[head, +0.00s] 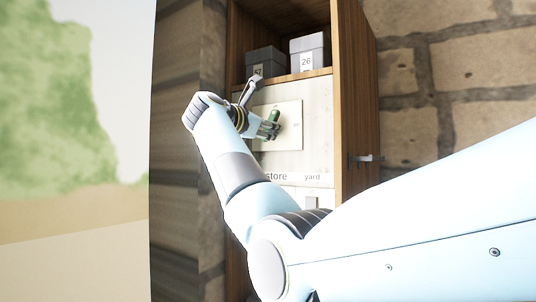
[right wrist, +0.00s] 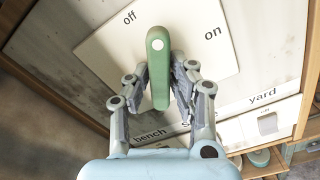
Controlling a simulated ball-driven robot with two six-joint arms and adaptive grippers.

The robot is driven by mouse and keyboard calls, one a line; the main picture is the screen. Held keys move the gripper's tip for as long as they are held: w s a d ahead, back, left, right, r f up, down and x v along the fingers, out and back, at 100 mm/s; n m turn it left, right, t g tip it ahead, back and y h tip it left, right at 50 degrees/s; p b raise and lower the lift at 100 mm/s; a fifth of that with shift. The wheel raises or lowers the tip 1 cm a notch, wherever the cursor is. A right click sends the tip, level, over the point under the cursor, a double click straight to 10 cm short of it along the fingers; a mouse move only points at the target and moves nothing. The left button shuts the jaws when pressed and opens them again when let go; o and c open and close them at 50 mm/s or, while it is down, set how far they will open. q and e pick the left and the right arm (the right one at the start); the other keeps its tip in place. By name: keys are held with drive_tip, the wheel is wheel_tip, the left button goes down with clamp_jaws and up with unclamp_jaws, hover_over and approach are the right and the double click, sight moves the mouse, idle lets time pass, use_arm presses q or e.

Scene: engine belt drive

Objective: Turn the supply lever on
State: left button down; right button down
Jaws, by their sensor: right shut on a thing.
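The supply lever (right wrist: 157,75) is a green bar with a white dot near its top end, on a cream plate (right wrist: 200,32). In the right wrist view the plate reads "off" above and slightly left of the lever, and "on" to its right. The lever's dotted end lies nearer "off". My right gripper (right wrist: 159,84) is shut on the lever, one finger on each side. In the head view my right gripper (head: 270,130) is at the plate (head: 290,128), partly covering the green lever (head: 274,116). My left gripper is not in view.
The plate is on a pale panel (head: 318,120) in a wooden cabinet (head: 352,120). Grey boxes (head: 309,52) stand on the shelf above. Below are "store" and "yard" labels and a small switch (right wrist: 267,123). Stone wall (head: 470,75) lies to the right.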

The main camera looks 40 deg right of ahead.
drive_tip(key=m+b, duration=0.2)
drive_tip(key=b, duration=0.1)
drive_tip(key=m+b, duration=0.3)
drive_tip(key=b, duration=0.1)
drive_tip(key=shift+w+f+m, duration=0.1)
drive_tip(key=shift+f+m, duration=0.1)
drive_tip(key=shift+m, duration=0.1)
drive_tip(key=m+b, duration=0.2)
drive_tip(key=m, duration=0.1)
drive_tip(key=shift+r+b, duration=0.15)
drive_tip(key=shift+b, duration=0.15)
drive_tip(key=shift+r+m+b, duration=0.15)
drive_tip(key=shift+m+b, duration=0.55)
drive_tip(key=shift+m, duration=0.9)
drive_tip(key=c, duration=1.2)
unclamp_jaws()
drive_tip(key=shift+a, duration=0.1)
drive_tip(key=v, duration=1.2)
